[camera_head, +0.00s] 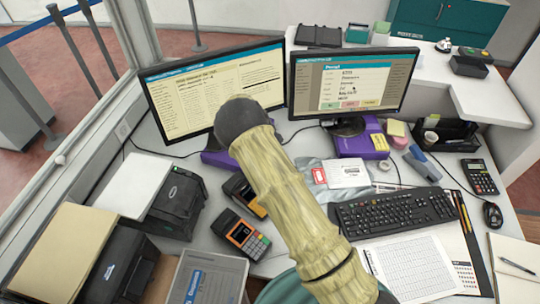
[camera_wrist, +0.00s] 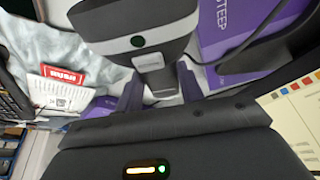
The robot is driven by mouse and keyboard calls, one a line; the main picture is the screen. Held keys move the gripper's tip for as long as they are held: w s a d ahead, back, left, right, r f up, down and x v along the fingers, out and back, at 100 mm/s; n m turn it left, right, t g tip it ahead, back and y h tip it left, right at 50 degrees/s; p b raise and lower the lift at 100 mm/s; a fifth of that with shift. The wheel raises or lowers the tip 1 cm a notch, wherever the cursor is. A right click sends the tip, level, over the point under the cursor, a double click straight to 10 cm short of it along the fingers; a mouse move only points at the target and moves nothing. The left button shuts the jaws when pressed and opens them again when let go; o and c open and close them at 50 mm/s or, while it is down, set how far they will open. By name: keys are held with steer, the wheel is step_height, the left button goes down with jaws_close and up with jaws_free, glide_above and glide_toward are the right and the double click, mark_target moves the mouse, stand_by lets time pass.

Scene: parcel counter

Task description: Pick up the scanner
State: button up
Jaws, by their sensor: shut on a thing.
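The scanner (camera_wrist: 135,30), dark with a pale grey band and a round dark green spot, fills the upper middle of the wrist view. Its narrower grey neck (camera_wrist: 152,62) comes down between the two purplish fingers of my gripper (camera_wrist: 160,88). The fingers are shut on it, one on each side. The scanner's lower end is hidden by my gripper's body. In the head view my arm covers both the gripper and the scanner. I cannot tell whether the scanner still touches a support.
Two monitors (camera_head: 212,90) (camera_head: 350,82) stand at the back. A purple box (camera_wrist: 235,25) is close beside the scanner. Card terminals (camera_head: 240,236) (camera_head: 243,193) lie left of my arm. A keyboard (camera_head: 392,212) and papers (camera_head: 415,268) lie to the right.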

steer(key=shift+r, duration=0.75)
steer(key=shift+d, duration=0.1)
